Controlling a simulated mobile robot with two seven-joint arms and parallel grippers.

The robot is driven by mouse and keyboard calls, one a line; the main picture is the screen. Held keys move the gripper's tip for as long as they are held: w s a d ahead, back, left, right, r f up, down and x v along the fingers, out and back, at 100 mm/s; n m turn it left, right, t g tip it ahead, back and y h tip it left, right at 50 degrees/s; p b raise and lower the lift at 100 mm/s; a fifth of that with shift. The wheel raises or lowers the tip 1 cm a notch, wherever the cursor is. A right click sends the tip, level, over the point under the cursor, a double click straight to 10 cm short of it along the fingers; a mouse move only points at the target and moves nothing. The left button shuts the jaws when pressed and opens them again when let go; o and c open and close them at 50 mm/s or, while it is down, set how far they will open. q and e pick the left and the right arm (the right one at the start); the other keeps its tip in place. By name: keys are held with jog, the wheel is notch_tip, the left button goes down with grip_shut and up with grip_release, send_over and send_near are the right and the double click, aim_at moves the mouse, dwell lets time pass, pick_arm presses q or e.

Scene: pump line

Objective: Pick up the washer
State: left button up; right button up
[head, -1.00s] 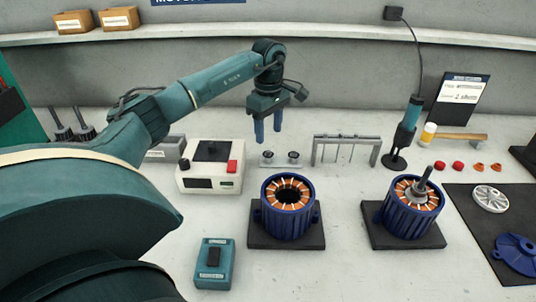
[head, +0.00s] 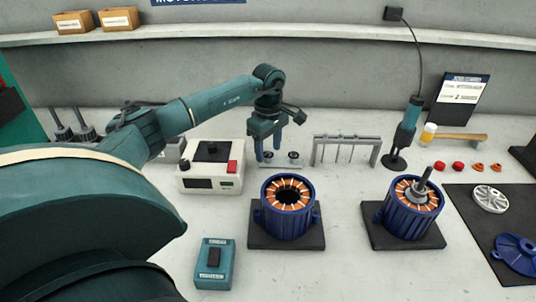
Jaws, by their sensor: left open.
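Two small dark round parts sit on this plate. The left round part (head: 267,156) is close to the fingertips and partly hidden by them; I cannot tell whether they touch it. The right round part (head: 293,156) stands clear, to the right of the fingers. I cannot tell for sure which small part is the washer. My right gripper is not in view.
A white box with a red button (head: 210,178) stands left of the plate, a grey rack (head: 346,150) right of it. A blue stator (head: 287,208) is in front, another with a shaft (head: 411,208) to the right. A hanging driver (head: 408,125) stands beyond the rack.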

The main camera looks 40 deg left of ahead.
pick_arm(q)
jog(key=shift+f, duration=0.15)
jog(key=shift+c, duration=0.5)
jog(key=c, duration=0.8)
